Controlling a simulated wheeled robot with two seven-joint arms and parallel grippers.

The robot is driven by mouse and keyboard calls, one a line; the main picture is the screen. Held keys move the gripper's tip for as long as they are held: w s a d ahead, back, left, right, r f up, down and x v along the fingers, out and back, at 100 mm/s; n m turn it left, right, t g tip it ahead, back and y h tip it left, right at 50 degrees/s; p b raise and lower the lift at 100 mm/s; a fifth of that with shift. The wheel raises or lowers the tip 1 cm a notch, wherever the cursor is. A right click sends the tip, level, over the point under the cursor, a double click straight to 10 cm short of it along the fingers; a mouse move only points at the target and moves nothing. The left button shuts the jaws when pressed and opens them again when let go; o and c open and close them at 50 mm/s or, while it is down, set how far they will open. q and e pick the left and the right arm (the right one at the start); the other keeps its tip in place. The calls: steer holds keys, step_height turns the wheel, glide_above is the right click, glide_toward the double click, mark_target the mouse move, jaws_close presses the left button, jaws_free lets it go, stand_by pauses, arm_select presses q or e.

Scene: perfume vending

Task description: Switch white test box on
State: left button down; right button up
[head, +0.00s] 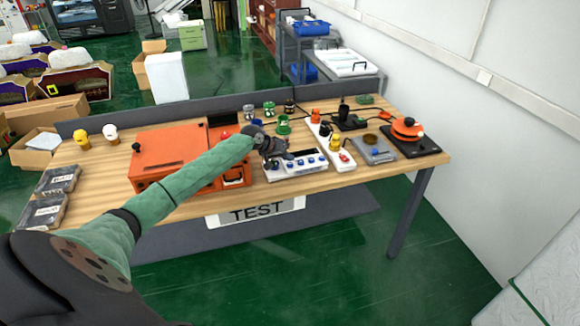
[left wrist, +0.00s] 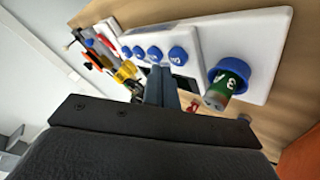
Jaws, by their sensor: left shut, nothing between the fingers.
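The white test box (head: 298,174) lies on the wooden table, right of the orange machine. It has a row of blue knobs; in the left wrist view its white panel (left wrist: 212,42) also shows a dark screen and a green cylinder (left wrist: 226,84) in a blue socket. My left gripper (head: 285,153) is shut and empty, over the back left part of the box in the head view. In the left wrist view its fingertips (left wrist: 161,76) are close in front of the dark screen. Contact cannot be told. A small red part (left wrist: 193,106) shows beside the fingers, partly hidden. My right gripper is not in view.
The orange machine (head: 160,150) stands left of the box, under my left forearm. Small green and dark pots (head: 283,124) stand behind it. A white strip with yellow and orange items (head: 336,153), a grey scale (head: 374,152) and an orange-topped device (head: 407,130) stand right.

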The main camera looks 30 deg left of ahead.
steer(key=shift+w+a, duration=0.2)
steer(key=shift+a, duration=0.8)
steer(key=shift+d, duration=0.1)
